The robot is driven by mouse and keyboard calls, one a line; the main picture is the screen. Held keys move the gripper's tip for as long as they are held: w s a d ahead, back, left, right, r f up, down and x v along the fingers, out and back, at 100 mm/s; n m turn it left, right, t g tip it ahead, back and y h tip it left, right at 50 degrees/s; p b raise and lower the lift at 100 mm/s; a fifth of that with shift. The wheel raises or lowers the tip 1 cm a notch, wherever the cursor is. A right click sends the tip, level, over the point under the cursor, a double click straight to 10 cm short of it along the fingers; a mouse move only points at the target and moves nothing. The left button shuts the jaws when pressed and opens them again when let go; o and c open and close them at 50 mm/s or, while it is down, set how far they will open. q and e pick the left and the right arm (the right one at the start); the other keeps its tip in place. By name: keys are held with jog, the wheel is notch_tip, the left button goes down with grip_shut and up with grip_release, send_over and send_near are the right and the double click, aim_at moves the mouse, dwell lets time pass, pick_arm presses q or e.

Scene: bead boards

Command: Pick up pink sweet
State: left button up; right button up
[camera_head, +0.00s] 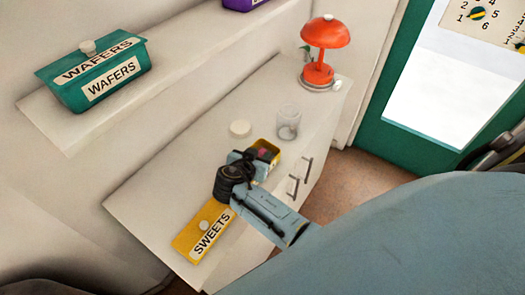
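A small open yellow tin (276,149) stands on the white cabinet, with dark and reddish contents partly showing inside. A yellow lid or box labelled SWEETS (193,238) with a pale knob lies to the left, near the cabinet's front edge. My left gripper is out of view.
A clear glass jar (288,122) stands behind the tin, beside a pale round lid (240,128). An orange lamp (326,36) stands at the cabinet's far end. A green WAFERS box (72,94) sits on the shelf (66,138) at upper left.

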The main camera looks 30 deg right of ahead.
jog(key=shift+x, duration=1.05)
grip_shut()
jog(key=shift+r, duration=0.15)
